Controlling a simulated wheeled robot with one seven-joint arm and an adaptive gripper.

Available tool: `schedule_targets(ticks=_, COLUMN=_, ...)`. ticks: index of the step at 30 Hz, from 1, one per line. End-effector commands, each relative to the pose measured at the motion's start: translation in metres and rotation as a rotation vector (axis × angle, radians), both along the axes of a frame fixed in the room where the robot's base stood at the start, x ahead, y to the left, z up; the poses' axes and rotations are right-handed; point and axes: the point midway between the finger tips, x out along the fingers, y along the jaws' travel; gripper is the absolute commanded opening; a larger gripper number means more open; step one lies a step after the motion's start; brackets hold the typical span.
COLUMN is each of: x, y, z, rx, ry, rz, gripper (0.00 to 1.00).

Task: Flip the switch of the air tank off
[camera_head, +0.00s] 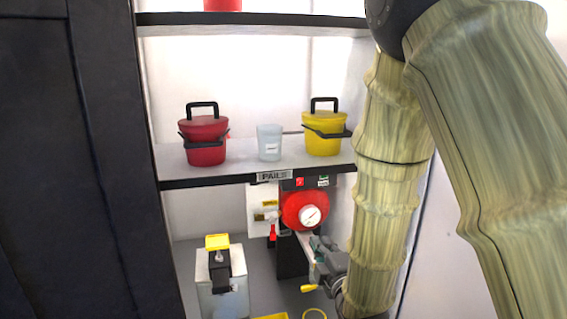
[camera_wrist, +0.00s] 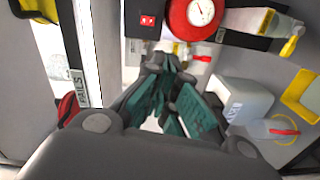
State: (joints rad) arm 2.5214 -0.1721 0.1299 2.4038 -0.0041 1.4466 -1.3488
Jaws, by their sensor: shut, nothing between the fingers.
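The red round tank end (camera_head: 304,211) with a white dial gauge (camera_head: 311,216) sits on a dark unit below the shelf. I take it for the air tank. It also shows at the top of the wrist view (camera_wrist: 178,22). A small red square that may be a switch (camera_head: 299,182) is above it, and at its left in the wrist view (camera_wrist: 147,20). Its on or off position is too small to tell. My gripper (camera_head: 318,255) is below and right of the gauge. In the wrist view my gripper (camera_wrist: 170,70) is shut and empty, its teal fingers pointing toward the unit, below the red square.
A red-handled valve (camera_head: 272,232) is left of the tank. A grey box with a yellow top (camera_head: 217,242) stands lower left. The shelf (camera_head: 240,177) above holds a red pail (camera_head: 206,150), a clear cup (camera_head: 269,148) and a yellow pail (camera_head: 323,143).

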Motion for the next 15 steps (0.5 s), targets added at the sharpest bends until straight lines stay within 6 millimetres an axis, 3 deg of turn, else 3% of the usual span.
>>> schedule_targets(ticks=8, x=-0.014, y=-0.018, z=-0.08, rx=0.149, ry=0.219, rz=-0.052, gripper=0.0)
schedule_targets(ticks=15, x=-0.055, y=-0.045, z=-0.193, rx=0.371, ry=0.532, rz=-0.184, gripper=0.0)
